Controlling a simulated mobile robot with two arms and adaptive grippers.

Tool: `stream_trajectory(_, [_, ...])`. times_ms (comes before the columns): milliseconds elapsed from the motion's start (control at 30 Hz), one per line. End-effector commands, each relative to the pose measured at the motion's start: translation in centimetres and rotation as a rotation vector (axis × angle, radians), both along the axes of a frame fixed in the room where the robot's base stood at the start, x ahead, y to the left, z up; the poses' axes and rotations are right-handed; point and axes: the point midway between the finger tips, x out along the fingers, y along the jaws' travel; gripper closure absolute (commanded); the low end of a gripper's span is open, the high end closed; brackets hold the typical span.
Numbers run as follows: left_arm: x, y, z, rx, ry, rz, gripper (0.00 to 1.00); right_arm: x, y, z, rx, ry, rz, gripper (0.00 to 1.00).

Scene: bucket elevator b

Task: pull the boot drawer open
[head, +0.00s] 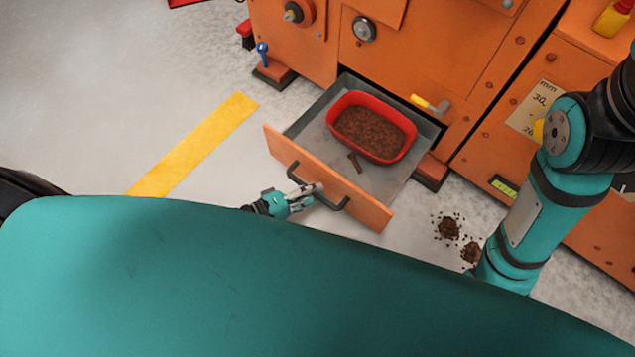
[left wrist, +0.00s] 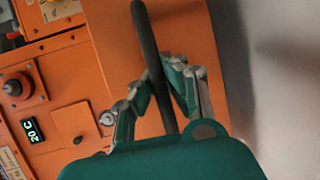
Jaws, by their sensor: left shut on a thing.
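The boot drawer (head: 330,182) stands pulled out of the orange machine, with its grey inside showing. A red tub (head: 343,101) of brown grains sits in it, and a small brown piece (head: 354,161) lies beside the tub. My left gripper (head: 305,193) is shut on the drawer's dark bar handle (head: 331,204). In the left wrist view the handle (left wrist: 146,45) runs between the fingers (left wrist: 160,95). My right arm (head: 530,215) comes down at the right; its gripper is out of sight.
The orange machine (head: 430,60) stands behind the drawer, with a yellow-handled lever (head: 428,104) near the drawer's right side. Brown spilled heaps (head: 448,228) lie on the floor to the right. A yellow floor stripe (head: 195,145) and clear floor lie to the left.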

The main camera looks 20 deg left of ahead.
Motion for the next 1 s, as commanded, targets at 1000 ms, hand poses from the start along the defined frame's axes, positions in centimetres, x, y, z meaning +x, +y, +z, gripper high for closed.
stream_trajectory(1000, [0.2, 0.0, 3.6, -0.007, -0.008, 0.001, 0.63, 0.3, 0.1, -0.2, -0.004, 0.011, -0.003, 0.6])
